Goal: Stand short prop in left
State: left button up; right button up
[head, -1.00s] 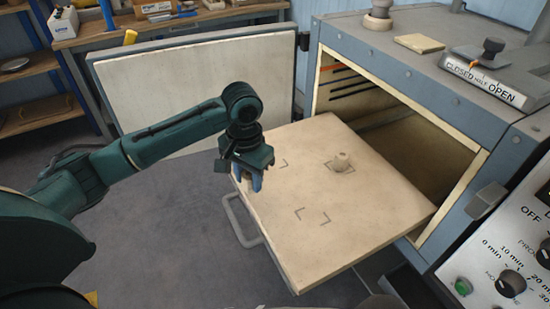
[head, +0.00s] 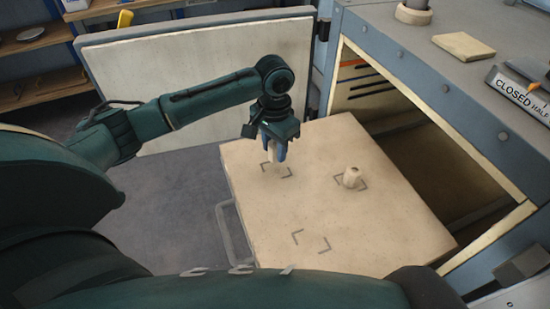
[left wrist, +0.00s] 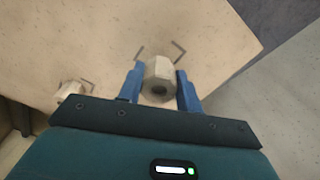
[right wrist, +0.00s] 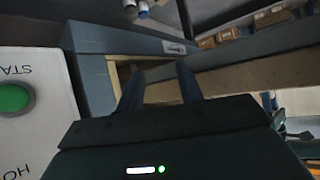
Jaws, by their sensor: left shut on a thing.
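A short pale prop (left wrist: 159,80) is between the blue fingers of my left gripper (left wrist: 160,90), which is shut on it. In the head view my left gripper (head: 270,147) holds the prop (head: 273,157) over or at the left corner mark (head: 276,171) of the pulled-out shelf (head: 330,225). Whether the prop touches the shelf is hard to tell. Another short prop (head: 351,177) stands on the right marked spot; it also shows at the left in the left wrist view (left wrist: 70,92). My right gripper (right wrist: 160,90) is open and empty, facing the kiln's side.
A third corner mark (head: 311,242) near the shelf's front is bare. The open kiln (head: 420,130) stands to the right, its door (head: 200,80) swung out behind my left arm. A metal handle (head: 228,235) runs along the shelf's left edge. A small tile (head: 463,46) lies on the kiln top.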

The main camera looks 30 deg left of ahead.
aim_at(274, 159)
pick_arm(q)
notch_tip(274, 159, down, 4)
jog(key=shift+f, duration=0.25)
pick_arm(e)
jog(key=shift+w+r, duration=0.1)
jog(key=shift+w, duration=0.2)
pick_arm(q)
jog(key=shift+f, duration=0.1)
pick_arm(e)
jog(key=shift+r, duration=0.1)
pick_arm(q)
jog(key=o, duration=1)
jog(key=shift+o, duration=0.2)
notch_tip(274, 159, up, 12)
jog(key=shift+r, duration=0.15)
pick_arm(e)
jog(key=shift+s, duration=0.1)
